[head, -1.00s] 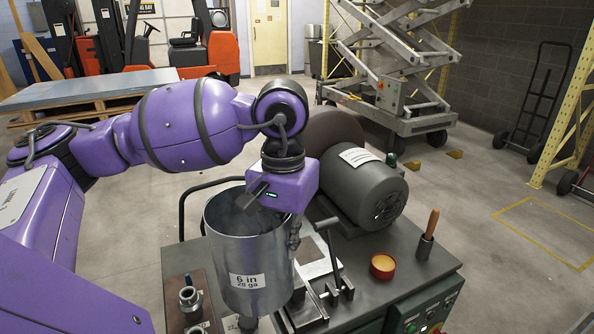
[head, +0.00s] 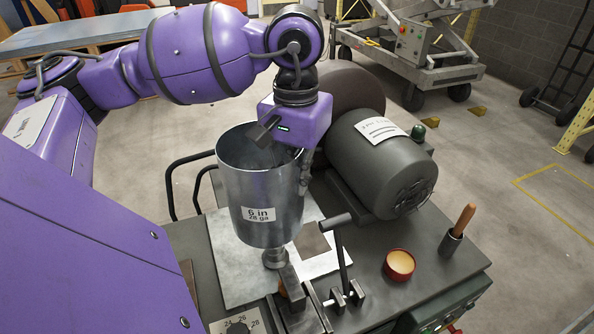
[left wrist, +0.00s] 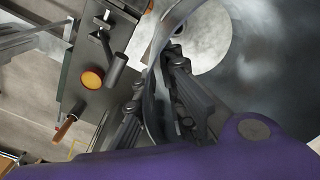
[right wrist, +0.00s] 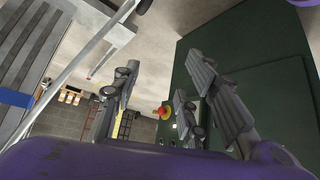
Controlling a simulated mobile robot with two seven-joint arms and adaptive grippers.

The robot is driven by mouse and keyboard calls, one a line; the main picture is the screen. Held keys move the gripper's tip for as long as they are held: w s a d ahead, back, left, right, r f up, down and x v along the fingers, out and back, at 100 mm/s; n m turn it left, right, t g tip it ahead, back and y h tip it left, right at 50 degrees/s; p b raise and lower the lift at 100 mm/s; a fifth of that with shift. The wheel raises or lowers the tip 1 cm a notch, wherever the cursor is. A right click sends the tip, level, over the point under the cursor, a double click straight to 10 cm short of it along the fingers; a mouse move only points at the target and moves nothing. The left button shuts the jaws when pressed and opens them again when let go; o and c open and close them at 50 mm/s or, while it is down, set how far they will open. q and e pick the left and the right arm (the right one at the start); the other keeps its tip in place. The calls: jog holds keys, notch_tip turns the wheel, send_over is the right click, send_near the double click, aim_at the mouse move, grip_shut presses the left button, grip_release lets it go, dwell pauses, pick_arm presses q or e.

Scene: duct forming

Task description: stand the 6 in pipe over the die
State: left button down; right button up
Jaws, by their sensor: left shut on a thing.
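The 6 in pipe (head: 258,190) is an open grey metal cylinder labelled "6 in 28 ga". It is roughly upright in the head view, above the machine's bench. My left gripper (head: 305,178) is shut on the pipe's right wall. In the left wrist view, its fingers (left wrist: 160,110) straddle the pipe wall (left wrist: 152,105). A short round metal piece (head: 275,258), which looks like the die, shows just below the pipe's lower edge. Whether any of it is inside the pipe is hidden. My right gripper (right wrist: 165,95) is open and empty in the right wrist view, beside a dark green panel.
A grey motor (head: 385,165) stands close to the right of the pipe. A lever (head: 342,255), a red bowl (head: 399,264) and a wooden-handled tool (head: 459,228) are on the bench's right part.

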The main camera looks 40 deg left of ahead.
pick_arm(q)
notch_tip(320, 180, down, 10)
jog(key=b, duration=0.6)
jog(key=shift+b, duration=0.4)
pick_arm(e)
notch_tip(320, 180, down, 6)
jog(key=s, duration=0.1)
jog(key=shift+s+a+f+g, duration=0.15)
jog(key=shift+s+a+g, duration=0.15)
jog(key=shift+s+a, duration=0.1)
pick_arm(q)
jog(key=shift+f+b, duration=0.35)
pick_arm(e)
jog(key=shift+s+f, duration=0.15)
jog(key=shift+f, duration=0.15)
pick_arm(q)
jog(key=c, duration=1.7)
grip_release()
jog(key=shift+c, duration=0.2)
